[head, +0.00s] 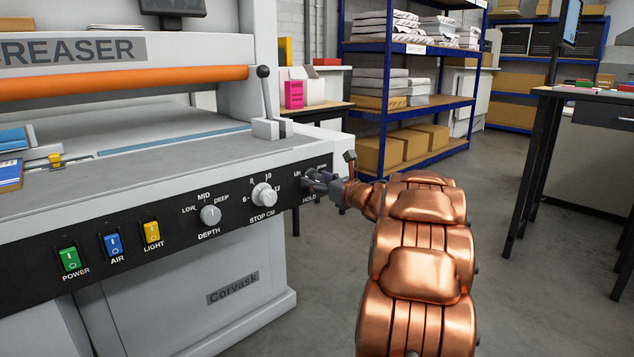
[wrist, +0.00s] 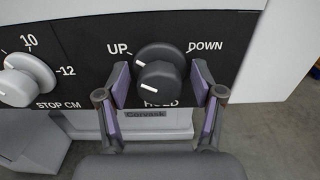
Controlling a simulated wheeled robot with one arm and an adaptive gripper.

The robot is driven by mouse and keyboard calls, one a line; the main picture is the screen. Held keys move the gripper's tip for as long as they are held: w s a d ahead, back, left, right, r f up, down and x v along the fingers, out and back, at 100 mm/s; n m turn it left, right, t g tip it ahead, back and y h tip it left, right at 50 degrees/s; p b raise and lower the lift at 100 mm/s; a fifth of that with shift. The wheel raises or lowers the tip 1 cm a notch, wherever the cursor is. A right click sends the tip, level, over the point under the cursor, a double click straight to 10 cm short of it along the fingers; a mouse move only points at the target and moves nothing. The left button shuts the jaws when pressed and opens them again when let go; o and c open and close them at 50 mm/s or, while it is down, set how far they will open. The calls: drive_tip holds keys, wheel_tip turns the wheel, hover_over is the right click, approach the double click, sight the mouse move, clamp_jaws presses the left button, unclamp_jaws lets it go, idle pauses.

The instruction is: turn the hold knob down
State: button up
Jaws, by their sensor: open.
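The hold knob (wrist: 160,72) is dark grey and round, on the black control panel (wrist: 90,70). In the wrist view a white mark on its upper left side points toward UP, with DOWN at its upper right. My gripper (wrist: 161,84) is open, with one purple-padded finger on each side of the knob. A gap seems to show at each side, but I cannot tell whether a finger touches it. In the head view my gripper (head: 318,180) covers the knob and part of its lettering.
The stop cm knob (head: 264,194) and depth knob (head: 210,214) sit left of the hold knob. Power, air and light switches (head: 152,233) are farther left. An upright lever (head: 265,100) rises above the panel. Blue shelving (head: 420,102) stands behind; open floor lies to the right.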

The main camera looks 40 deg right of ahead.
drive_tip(key=shift+w, duration=0.1)
drive_tip(key=shift+c, duration=0.3)
drive_tip(key=c, duration=1.1)
drive_tip(key=shift+o, duration=0.2)
